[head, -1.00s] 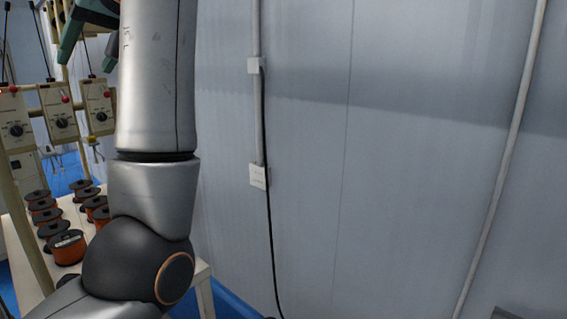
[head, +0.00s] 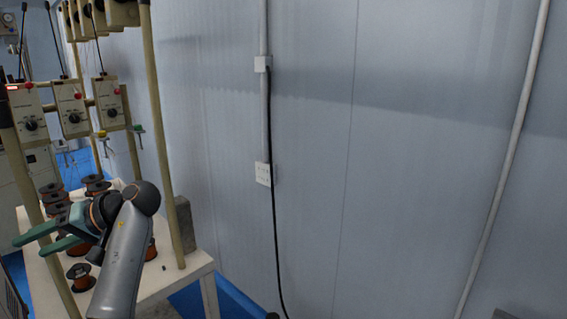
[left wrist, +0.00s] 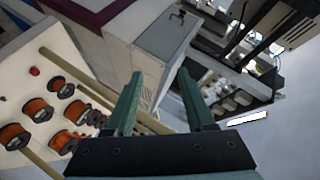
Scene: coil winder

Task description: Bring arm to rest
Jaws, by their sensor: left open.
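My left arm comes in low at the left of the head view, and its gripper (head: 42,238) points left, above the front part of the coil winder table (head: 185,283). Its two green fingers are apart with nothing between them. The left wrist view also shows the open fingers (left wrist: 165,105), with a grey cabinet beyond them. My right gripper is in neither view.
Several copper wire spools (head: 80,276) stand on the table near my left arm, and they show at the left of the wrist view (left wrist: 38,109). Beige posts (head: 160,130) and control boxes (head: 72,112) rise around it. A plain wall (head: 400,150) fills the right.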

